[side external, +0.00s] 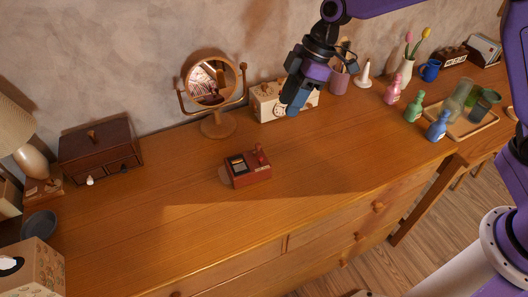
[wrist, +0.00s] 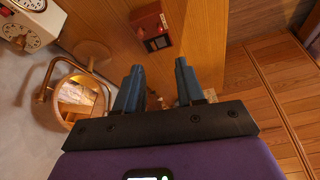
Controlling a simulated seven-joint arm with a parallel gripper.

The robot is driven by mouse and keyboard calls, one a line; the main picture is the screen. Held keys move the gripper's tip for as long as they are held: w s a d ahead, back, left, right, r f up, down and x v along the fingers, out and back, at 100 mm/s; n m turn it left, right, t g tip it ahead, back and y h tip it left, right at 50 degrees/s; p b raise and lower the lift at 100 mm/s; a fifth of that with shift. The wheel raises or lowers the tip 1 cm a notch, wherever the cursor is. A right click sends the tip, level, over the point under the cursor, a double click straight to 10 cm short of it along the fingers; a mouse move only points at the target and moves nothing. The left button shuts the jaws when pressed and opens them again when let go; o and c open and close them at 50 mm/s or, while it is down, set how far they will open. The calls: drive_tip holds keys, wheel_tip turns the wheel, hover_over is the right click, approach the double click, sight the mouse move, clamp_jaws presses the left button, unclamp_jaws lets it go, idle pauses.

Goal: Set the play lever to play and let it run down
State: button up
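A small dark red player box (side external: 246,167) sits on the wooden dresser top, with dark panels and a pale round part at its left side. A red lever (side external: 260,155) with a rounded top stands up at its right end; I cannot read its setting. The red box (wrist: 151,24) also shows at the top of the wrist view, beyond my fingertips. My gripper (side external: 292,108) is in the air, behind and to the right of the box in the side view. In the wrist view my gripper (wrist: 158,72) has its two blue fingers spread apart with nothing between them.
A round mirror (side external: 210,85) on a wooden stand is behind the box. A cream box with dials (side external: 270,104) is near my gripper. Small pink (side external: 393,90), green (side external: 413,108) and blue (side external: 437,127) bottles stand at right. The dresser top (side external: 160,215) around the red box is clear.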

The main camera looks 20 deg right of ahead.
sight(261, 158)
drive_tip(key=x, duration=1.7)
drive_tip(key=shift+s+f, duration=0.1)
drive_tip(key=shift+f, duration=0.1)
clamp_jaws()
